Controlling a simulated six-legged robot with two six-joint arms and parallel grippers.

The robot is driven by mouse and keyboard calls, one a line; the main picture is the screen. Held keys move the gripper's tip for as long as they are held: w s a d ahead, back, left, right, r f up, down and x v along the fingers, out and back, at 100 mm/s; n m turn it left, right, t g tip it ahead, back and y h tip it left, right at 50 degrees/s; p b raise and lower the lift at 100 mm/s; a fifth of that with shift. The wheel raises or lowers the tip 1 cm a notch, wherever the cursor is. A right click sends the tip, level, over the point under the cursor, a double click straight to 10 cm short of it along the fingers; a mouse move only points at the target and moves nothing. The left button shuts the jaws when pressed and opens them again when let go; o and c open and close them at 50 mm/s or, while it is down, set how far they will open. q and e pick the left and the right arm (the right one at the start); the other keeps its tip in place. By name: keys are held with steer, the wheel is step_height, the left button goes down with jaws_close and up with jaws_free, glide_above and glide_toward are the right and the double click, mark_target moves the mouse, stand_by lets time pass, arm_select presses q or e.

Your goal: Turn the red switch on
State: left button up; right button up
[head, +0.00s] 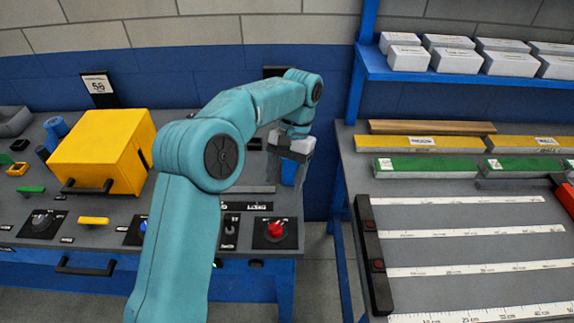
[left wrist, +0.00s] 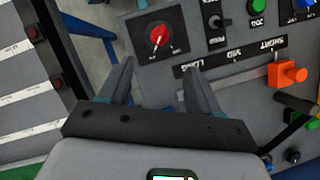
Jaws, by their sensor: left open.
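The red switch (head: 275,229) is a round red knob on a black plate near the front right corner of the workbench. In the left wrist view the red switch (left wrist: 157,37) shows beyond the fingertips, with a pale pointer line set at a slant. My left gripper (head: 287,180) points down above the bench, behind and above the switch. My right gripper is not in view.
A black lever switch (head: 229,231) sits just left of the red switch. A yellow box (head: 103,150) stands further left. An orange block-shaped part (left wrist: 288,73) shows in the left wrist view. A second table (head: 450,215) with measuring strips stands right, across a gap.

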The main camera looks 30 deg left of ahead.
arm_select(q)
steer(key=shift+v, duration=1.4)
